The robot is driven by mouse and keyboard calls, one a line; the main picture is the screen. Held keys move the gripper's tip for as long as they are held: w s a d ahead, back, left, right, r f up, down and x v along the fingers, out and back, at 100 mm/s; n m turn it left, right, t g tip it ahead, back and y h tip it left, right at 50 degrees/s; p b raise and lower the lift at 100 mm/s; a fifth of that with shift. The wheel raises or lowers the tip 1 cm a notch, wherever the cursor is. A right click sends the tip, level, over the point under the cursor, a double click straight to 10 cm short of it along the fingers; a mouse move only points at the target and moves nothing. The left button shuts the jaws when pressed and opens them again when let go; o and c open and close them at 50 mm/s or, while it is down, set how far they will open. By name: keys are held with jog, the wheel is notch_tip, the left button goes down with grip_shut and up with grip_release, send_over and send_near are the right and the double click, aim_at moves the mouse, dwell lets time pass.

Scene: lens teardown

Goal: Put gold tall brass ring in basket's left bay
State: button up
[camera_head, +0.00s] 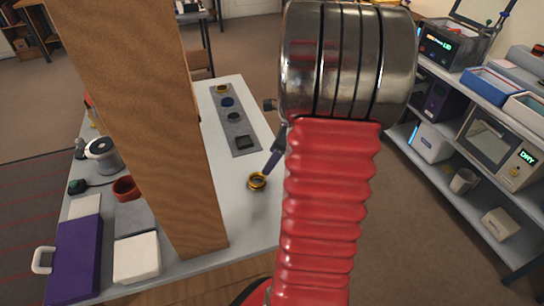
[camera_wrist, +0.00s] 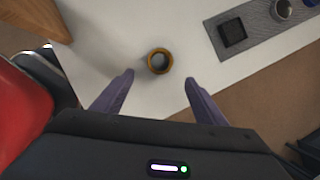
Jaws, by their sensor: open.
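A gold brass ring (camera_head: 257,181) stands alone on the white table, near its right edge. In the wrist view the ring (camera_wrist: 160,61) lies just ahead of my fingertips, roughly centred between them. My gripper (camera_wrist: 158,78) is open and empty. In the head view one finger of my gripper (camera_head: 273,162) shows just above and right of the ring; my red arm hides the rest. Another gold ring (camera_head: 222,88) lies at the far end of the grey strip. I cannot make out a basket with bays for certain.
The grey strip (camera_head: 241,151) also holds a blue ring, a grey ring and a dark square block (camera_head: 245,142). A wooden post (camera_head: 150,130) hides part of the table (camera_head: 228,208).

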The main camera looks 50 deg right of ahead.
jog(key=shift+o, duration=0.4)
jog(key=shift+s+a+r+m+h, duration=0.25)
jog(key=shift+a+m+h, duration=0.4)
jog(key=shift+m, duration=0.85)
jog(key=shift+s+a+r+m+h, duration=0.15)
jog(key=shift+a+r+m+h, duration=0.5)
jog(key=shift+m, duration=0.85)
jog(key=shift+s+a+r+m+h, duration=0.15)
jog(key=shift+a+m+h, duration=0.25)
jog(key=shift+a+m, duration=0.8)
jog(key=shift+d+f+m, duration=0.2)
jog(key=shift+d+m, duration=0.1)
send_near(259, 178)
jog(key=shift+s+a+f, duration=0.15)
jog(key=shift+a, duration=0.3)
jog(key=shift+s+a+f, duration=0.1)
jog(key=shift+s+a, duration=0.05)
jog(key=shift+a, duration=0.3)
jog(key=shift+x, duration=2.6)
